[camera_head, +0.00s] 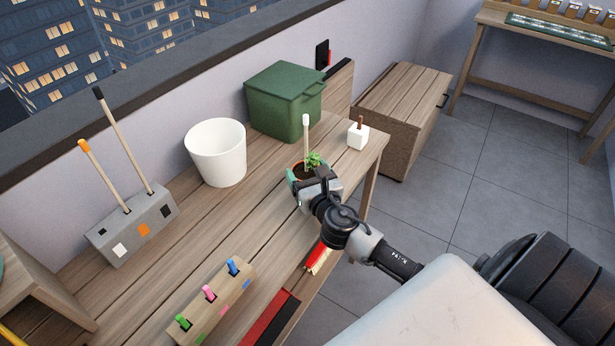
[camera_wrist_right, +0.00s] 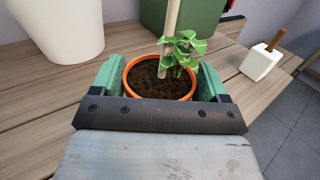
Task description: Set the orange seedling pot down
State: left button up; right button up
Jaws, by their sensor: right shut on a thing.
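The orange seedling pot (camera_head: 306,172) shows near the far end of the wooden workbench (camera_head: 222,222) in the head view. It holds dark soil, a small green plant (camera_head: 314,160) and a pale stake with a white top. In the right wrist view the pot (camera_wrist_right: 158,96) is upright between the green fingers of my right gripper (camera_wrist_right: 157,78), which is shut on it. My right gripper (camera_head: 309,180) hides much of the pot in the head view. I cannot tell whether its base touches the bench. My left gripper is not in view.
A white bucket (camera_head: 216,153), a green lidded bin (camera_head: 286,100) and a white block with a brown peg (camera_head: 358,136) stand around the pot. A grey tool holder (camera_head: 133,225) and a peg rack (camera_head: 216,300) are further left. Bare bench lies left of the pot.

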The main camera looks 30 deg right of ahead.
jog(key=shift+f, duration=0.2)
jog(key=o, duration=0.6)
jog(key=shift+f, duration=0.15)
jog(key=shift+c, duration=0.2)
jog(key=o, duration=0.5)
jog(key=shift+c, duration=0.2)
jog(key=shift+r, duration=0.2)
jog(key=s+a+b, duration=0.1)
jog(key=s+a, duration=0.1)
jog(key=s, duration=0.9)
jog(key=shift+s+a, duration=0.15)
jog(key=shift+s, duration=0.25)
